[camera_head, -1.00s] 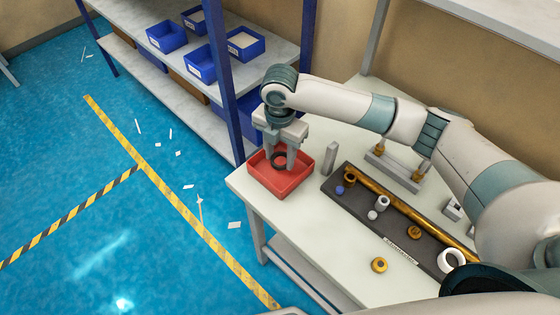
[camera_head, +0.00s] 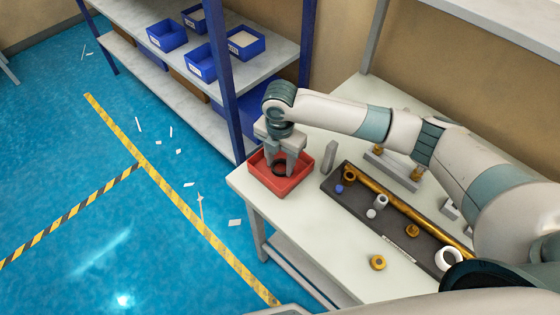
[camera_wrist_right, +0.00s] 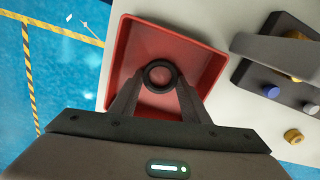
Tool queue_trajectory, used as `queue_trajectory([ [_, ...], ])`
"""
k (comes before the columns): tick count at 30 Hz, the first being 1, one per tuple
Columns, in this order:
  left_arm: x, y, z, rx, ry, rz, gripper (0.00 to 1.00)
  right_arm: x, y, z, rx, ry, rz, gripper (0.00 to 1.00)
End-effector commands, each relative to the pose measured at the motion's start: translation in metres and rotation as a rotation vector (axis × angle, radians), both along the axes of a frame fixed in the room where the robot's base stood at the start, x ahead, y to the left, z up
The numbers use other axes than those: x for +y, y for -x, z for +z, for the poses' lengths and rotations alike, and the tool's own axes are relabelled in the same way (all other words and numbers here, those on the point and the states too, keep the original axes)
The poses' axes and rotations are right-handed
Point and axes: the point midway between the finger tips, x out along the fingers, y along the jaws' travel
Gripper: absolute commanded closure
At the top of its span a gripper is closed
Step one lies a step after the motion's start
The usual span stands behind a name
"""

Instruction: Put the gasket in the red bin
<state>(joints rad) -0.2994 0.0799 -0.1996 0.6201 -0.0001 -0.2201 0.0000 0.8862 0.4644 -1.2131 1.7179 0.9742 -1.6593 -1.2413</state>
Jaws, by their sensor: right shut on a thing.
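The gasket (camera_wrist_right: 160,75) is a black ring between the two fingertips of my right gripper (camera_wrist_right: 159,88) in the right wrist view. The red bin (camera_head: 262,183) is a shallow square tray at the left corner of the white table. In the head view my right gripper (camera_head: 280,167) points down inside the bin's outline, shut on the gasket, which shows as a dark ring (camera_head: 279,170). The bin also shows below the gasket in the wrist view (camera_wrist_right: 205,60). I cannot tell whether the gasket touches the bin floor. My left gripper is not in view.
A dark tray (camera_head: 365,208) with a brass pipe and several fittings lies right of the bin. A grey upright block (camera_head: 329,157) stands between them. Blue bins (camera_head: 201,67) sit on the shelf behind.

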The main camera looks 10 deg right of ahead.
Motion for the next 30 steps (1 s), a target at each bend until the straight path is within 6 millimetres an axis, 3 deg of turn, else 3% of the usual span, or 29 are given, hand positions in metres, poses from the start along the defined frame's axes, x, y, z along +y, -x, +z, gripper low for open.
queue_trajectory([
  [1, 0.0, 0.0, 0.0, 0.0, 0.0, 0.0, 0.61, 0.0, 0.0, -0.001, 0.0, 0.0, 0.0, 0.56],
  [3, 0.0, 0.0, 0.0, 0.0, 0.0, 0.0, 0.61, 0.0, 0.0, -0.001, 0.0, 0.0, 0.0, 0.39],
  [17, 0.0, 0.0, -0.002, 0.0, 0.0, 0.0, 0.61, 0.0, 0.0, 0.004, 0.0, 0.0, 0.0, 0.39],
  [23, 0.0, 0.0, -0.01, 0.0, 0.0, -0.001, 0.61, 0.0, -0.001, 0.024, -0.003, -0.001, 0.0, 0.39],
  [30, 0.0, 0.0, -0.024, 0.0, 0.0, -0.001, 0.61, 0.0, -0.001, 0.064, -0.003, -0.001, 0.001, 0.39],
])
